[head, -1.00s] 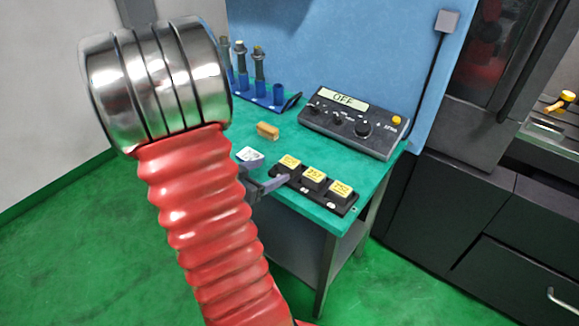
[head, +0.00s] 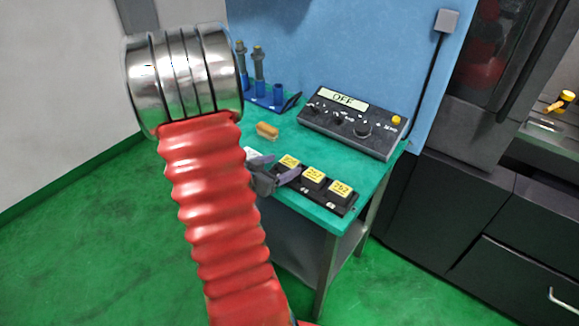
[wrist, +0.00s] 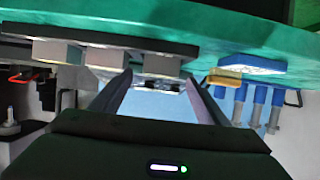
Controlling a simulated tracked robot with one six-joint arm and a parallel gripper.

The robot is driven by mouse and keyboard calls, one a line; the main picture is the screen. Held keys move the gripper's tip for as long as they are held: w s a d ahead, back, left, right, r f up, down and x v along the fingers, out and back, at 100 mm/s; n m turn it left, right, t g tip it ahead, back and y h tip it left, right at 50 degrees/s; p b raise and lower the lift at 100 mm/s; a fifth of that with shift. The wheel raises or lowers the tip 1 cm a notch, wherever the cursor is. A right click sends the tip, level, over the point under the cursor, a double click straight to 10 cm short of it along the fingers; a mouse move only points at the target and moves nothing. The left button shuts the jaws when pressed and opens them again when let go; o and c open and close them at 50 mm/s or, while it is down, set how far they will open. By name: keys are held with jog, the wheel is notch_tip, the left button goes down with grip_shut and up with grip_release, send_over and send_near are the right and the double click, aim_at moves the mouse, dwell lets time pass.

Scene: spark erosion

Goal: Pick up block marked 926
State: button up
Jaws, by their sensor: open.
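Three yellow-topped blocks stand in a row on a black tray (head: 331,203) at the table's front edge. The right block (head: 340,190) and middle block (head: 313,174) seem to read 752 and 257. The left block (head: 289,162) is partly behind my gripper (head: 281,167), and its number is unreadable, so I cannot confirm 926. My gripper is open and empty at the left end of the row. In the wrist view the scene is upside down. There the nearest block (wrist: 161,65) lies just beyond the spread fingers (wrist: 160,76); no markings show.
A control box (head: 352,124) reading OFF stands behind the blocks. A small tan brush (head: 267,131) lies to the left of it. A blue rack (head: 265,99) with upright tools stands at the back. A whitish piece (head: 251,153) is mostly hidden by my gripper.

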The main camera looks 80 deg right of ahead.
aim_at(289, 162)
jog(key=x, duration=0.3)
jog(key=shift+d, duration=0.1)
dwell(0.4)
jog(key=c, duration=1.4)
